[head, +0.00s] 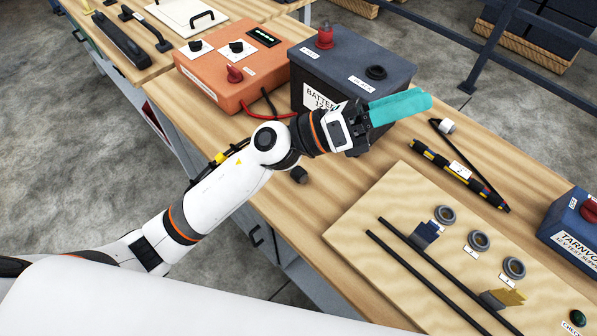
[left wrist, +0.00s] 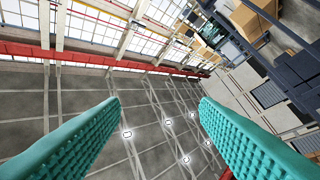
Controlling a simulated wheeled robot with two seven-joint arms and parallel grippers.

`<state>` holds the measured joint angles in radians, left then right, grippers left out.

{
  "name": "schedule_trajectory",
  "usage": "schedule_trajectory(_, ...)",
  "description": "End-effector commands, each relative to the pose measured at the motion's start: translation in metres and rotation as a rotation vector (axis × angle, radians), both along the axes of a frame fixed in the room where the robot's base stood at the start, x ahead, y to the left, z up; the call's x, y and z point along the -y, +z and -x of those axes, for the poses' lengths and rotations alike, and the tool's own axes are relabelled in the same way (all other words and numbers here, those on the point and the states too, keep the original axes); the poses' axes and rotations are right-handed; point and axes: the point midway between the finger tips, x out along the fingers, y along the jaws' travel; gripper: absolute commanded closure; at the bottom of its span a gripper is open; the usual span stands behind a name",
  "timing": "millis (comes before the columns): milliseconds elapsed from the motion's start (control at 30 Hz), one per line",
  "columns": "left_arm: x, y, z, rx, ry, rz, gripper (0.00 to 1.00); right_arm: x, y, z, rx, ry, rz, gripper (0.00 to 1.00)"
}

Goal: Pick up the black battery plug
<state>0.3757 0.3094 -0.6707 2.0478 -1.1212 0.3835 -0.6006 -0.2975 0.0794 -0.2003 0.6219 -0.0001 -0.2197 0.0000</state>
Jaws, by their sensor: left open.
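A small black block (head: 299,174), which looks like the black battery plug, lies on the wooden bench just below my left forearm, near the bench's front edge. A red lead and a black lead run from the orange charger box (head: 225,75) towards my arm, which hides where they end. The dark battery (head: 345,55) stands behind my arm, with a red terminal and a black terminal (head: 376,72) on top. My left gripper (head: 405,106) is raised in front of the battery's right side. In the left wrist view its teal fingers (left wrist: 160,140) are apart with nothing between them.
A wooden board (head: 400,215) with several rings and two black rods lies front right. Bare bench shows between the board and the battery. The left wrist view faces the ceiling.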

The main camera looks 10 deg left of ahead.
Motion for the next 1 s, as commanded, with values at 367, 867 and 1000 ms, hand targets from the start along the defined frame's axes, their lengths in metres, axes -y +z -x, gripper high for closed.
schedule_trajectory(367,-0.025,-0.160,-0.003,0.952,-0.589,-1.231,0.44,0.000,0.000,0.004,-0.006,-0.001,0.000,0.44)
schedule_trajectory(867,-0.155,-0.190,-0.065,1.020,-0.939,-1.903,0.44,0.000,0.009,0.004,-0.006,-0.001,0.000,0.44)
schedule_trajectory(1000,-0.154,-0.215,-0.065,1.021,-0.937,-1.901,0.44,0.000,0.017,0.004,-0.006,-0.001,0.000,0.44)
